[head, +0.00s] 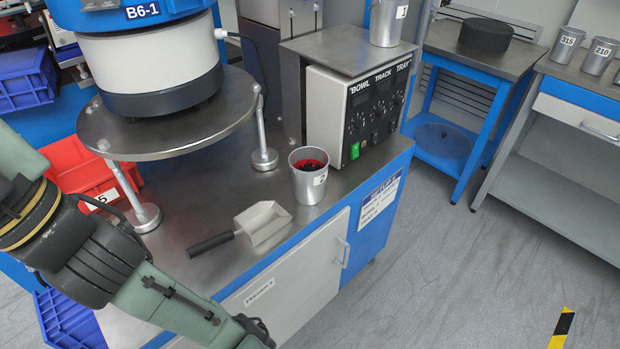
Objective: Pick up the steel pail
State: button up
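A steel pail (309,187) stands upright on the steel bench top near its front right corner. It is open at the top, has a small white label, and holds dark and red contents. A second steel pail (385,25) with a white label stands on top of the control box, its upper part cut off by the frame. My arm reaches in from the left to the bottom edge in front of the bench. My gripper is not in view, and nothing touches either pail.
A scoop (262,224) lies left of the bench pail, and the control box (352,118) stands close behind it. The bowl feeder (152,60) stands on a round plate on posts. Steel cups (566,45) stand on the right bench. Grey floor (440,270) is clear at right.

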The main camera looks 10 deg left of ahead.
aim_at(308, 167)
jog(key=i+l+u, duration=0.1)
jog(key=u, duration=0.3)
jog(key=l+u, duration=0.75)
jog(key=l, duration=0.85)
jog(key=l+u, duration=0.15)
jog(key=l, duration=2.25)
